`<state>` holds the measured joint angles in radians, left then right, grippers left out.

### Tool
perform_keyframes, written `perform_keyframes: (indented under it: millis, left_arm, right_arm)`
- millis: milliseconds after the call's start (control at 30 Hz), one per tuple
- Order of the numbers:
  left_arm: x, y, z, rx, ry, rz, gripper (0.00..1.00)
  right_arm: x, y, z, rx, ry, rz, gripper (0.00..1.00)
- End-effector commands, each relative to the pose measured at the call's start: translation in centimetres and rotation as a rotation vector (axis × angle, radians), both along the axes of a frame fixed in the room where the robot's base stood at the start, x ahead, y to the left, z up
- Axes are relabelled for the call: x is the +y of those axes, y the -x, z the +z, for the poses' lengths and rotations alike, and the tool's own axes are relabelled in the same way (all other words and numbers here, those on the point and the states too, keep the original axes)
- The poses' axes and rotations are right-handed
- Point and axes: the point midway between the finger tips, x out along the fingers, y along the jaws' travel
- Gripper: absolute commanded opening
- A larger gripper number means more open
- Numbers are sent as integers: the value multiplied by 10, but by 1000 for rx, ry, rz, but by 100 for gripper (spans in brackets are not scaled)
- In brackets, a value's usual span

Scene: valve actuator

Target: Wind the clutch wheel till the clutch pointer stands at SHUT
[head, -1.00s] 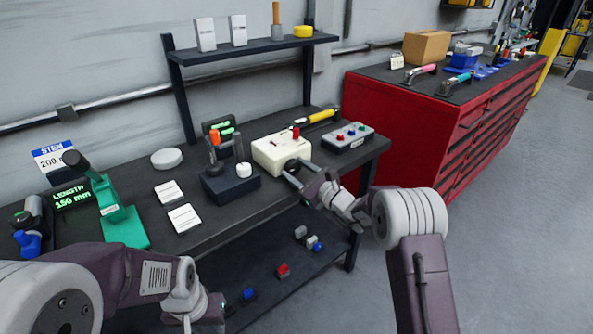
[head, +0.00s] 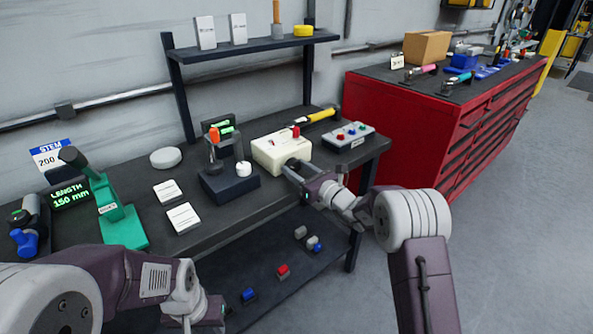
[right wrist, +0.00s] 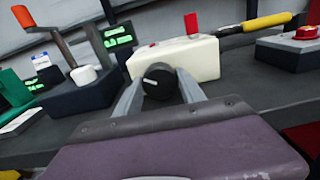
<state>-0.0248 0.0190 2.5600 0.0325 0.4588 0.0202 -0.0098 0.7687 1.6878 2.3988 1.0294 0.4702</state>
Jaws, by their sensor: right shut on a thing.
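The cream box (head: 272,153) stands at the right part of the dark bench, with red parts on its top. A black round wheel with a white mark (right wrist: 158,80) is on its front face, seen in the right wrist view. My right gripper (head: 291,167) is shut on this wheel, one finger on each side, as the right wrist view (right wrist: 160,90) shows. A red upright piece (right wrist: 191,23) and a smaller red mark show on the box top. I cannot read any SHUT lettering. My left arm is at the lower left, its fingers not seen.
A dark blue box with an orange-topped lever (head: 228,184) stands left of the cream box. A grey button box (head: 347,136) is on the right, and a yellow-handled tool (head: 318,116) lies behind. A lower shelf (head: 262,262) holds small blocks. A red cabinet (head: 420,120) stands beyond.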

Motion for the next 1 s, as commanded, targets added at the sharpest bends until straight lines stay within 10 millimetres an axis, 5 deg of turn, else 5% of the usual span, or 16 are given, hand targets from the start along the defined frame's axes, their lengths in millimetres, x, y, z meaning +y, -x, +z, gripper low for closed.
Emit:
perform_keyframes:
  millis: [900,933,1000]
  left_arm:
    - [0,0,0,0,0,0,36]
    - [0,0,0,0,0,0,36]
    - [0,0,0,0,0,0,36]
  right_arm:
    - [0,0,-1,109,-145,0,6]
    - [0,0,-1,109,-146,0,55]
    - [0,0,-1,108,-145,0,55]
